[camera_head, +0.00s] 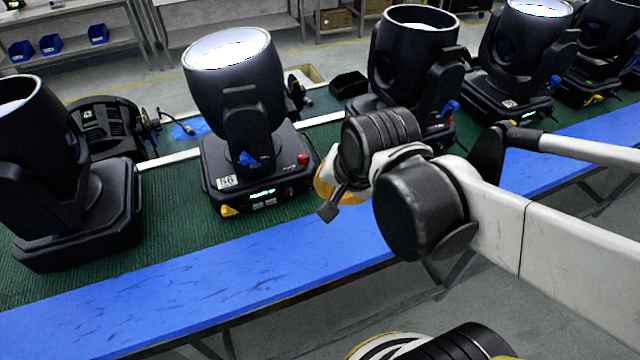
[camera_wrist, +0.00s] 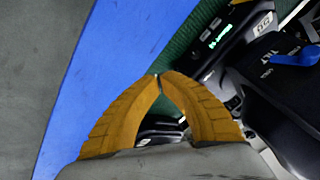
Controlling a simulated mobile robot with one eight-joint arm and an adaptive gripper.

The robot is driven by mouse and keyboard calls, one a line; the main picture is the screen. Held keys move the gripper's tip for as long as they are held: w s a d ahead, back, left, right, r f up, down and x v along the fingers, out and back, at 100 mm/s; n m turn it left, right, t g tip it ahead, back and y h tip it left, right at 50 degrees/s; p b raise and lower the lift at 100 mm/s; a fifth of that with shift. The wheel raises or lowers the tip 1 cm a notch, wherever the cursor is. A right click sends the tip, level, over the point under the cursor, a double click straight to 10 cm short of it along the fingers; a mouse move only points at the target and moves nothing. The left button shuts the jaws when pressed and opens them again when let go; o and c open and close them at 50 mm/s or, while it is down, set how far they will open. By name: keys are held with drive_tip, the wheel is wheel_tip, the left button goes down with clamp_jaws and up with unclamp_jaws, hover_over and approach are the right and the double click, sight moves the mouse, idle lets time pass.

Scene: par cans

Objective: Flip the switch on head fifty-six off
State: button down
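Head fifty-six (camera_head: 235,100) is a black moving-head light on the green table top, with a "56" label (camera_head: 227,181) on its base. Its lens glows white and its small display (camera_head: 262,193) is lit green. A small red part (camera_head: 303,158) sits at the base's right corner; I cannot tell if it is the switch. My gripper (camera_head: 325,190) is just right of this base. In the wrist view my gripper's yellow fingertips (camera_wrist: 158,77) meet, with nothing seen held. A lit display (camera_wrist: 219,38), a label (camera_wrist: 264,24) and a blue lever (camera_wrist: 297,57) lie to their upper right.
A blue strip (camera_head: 200,300) runs along the table's front edge. Other black heads stand left (camera_head: 75,190) and right (camera_head: 415,60) of head fifty-six. A black housing (camera_head: 105,125) lies behind on the left. The blue strip in front is clear.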

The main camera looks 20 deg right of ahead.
sight(310, 185)
drive_tip(key=m+p, duration=0.1)
drive_tip(key=m, duration=0.2)
drive_tip(key=w+m+g+p, duration=0.1)
drive_tip(key=m, duration=0.2)
drive_tip(key=m+g+p, duration=0.1)
drive_tip(key=m+p, duration=0.1)
drive_tip(key=m, duration=0.1)
drive_tip(key=shift+w+d+f+m, duration=0.2)
drive_tip(key=shift+w+d+m, duration=0.1)
drive_tip(key=shift+w+d, duration=0.1)
drive_tip(key=b+x, duration=0.4)
drive_tip(key=x, duration=0.5)
drive_tip(key=shift+f, duration=0.3)
drive_tip(key=w, duration=0.1)
drive_tip(key=w+b, duration=0.1)
drive_tip(key=w, duration=0.1)
drive_tip(key=shift+w+f, duration=0.1)
drive_tip(key=shift+f, duration=0.3)
drive_tip(key=shift+w, duration=0.55)
